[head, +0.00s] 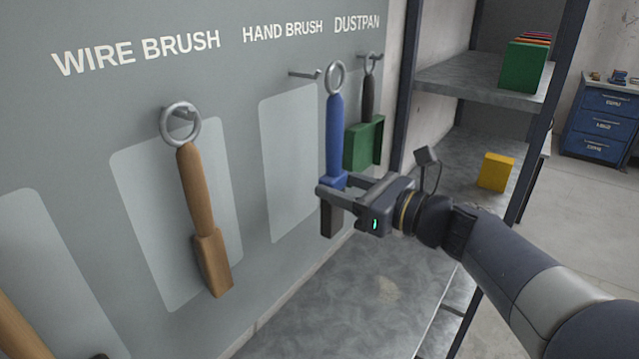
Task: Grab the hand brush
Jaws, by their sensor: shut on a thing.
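The hand brush (335,135) has a blue handle, a metal ring at its top and a dark lower end. My gripper (334,188) is shut on the lower part of the blue handle. The brush hangs upright in the jaws. Its ring is to the right of the bare peg (305,74) under the HAND BRUSH label and appears off it. The jaws hide part of the blue block at the handle's lower end.
A wooden wire brush (205,220) hangs by its ring at left. A green dustpan (364,145) hangs close behind the hand brush. A metal worktop (350,290) lies below. At right, shelves (480,78) hold a green box (523,65) and a yellow box (495,171).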

